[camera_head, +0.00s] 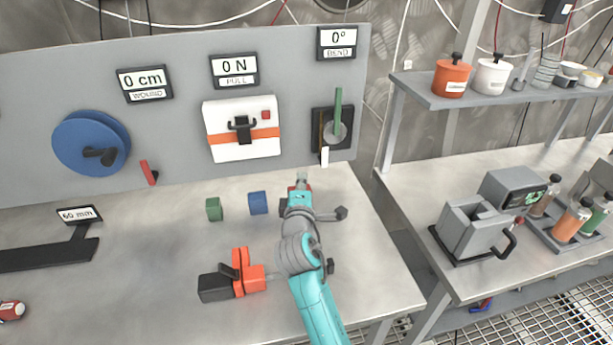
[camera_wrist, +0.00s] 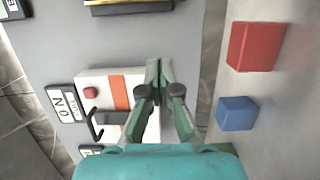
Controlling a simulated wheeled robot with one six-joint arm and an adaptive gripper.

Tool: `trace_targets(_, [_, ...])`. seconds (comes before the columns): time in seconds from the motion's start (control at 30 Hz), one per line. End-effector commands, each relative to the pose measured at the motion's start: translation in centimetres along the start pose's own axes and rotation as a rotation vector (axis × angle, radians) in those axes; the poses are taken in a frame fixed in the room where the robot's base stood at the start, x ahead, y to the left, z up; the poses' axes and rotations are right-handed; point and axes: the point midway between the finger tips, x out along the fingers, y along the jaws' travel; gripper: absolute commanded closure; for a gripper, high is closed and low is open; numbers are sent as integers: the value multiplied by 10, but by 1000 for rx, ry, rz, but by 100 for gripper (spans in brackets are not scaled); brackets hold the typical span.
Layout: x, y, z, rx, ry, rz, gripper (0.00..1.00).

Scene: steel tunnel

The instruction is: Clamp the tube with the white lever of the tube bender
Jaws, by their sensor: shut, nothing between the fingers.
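The tube bender (camera_head: 345,140) is a black plate with a grey disc at the right end of the grey panel. Its white lever (camera_head: 324,157) hangs at the plate's lower left, and a green lever (camera_head: 338,108) points up. A thin brass-coloured tube (camera_head: 321,130) stands upright along the plate's left side. The tube (camera_wrist: 128,3) also shows at the top of the wrist view; the white lever does not. My gripper (camera_head: 302,175) is below and left of the white lever, apart from it. In the wrist view my gripper (camera_wrist: 153,66) is shut and empty.
The white pull box (camera_head: 241,130) and blue winding wheel (camera_head: 91,144) are on the panel, left of the bender. Green (camera_head: 213,209), blue (camera_head: 258,203) and red (camera_wrist: 255,46) blocks sit on the bench. An orange-black clamp (camera_head: 233,278) lies nearer. A gap separates the right bench.

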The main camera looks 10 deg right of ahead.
Motion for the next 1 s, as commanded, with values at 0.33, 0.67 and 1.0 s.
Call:
trace_targets(0.33, [66, 1, 1, -1, -2, 0, 100])
trace_targets(0.67, [88, 0, 31, 0, -1, 0, 100])
trace_targets(1.0, [90, 0, 40, 0, 0, 0, 100])
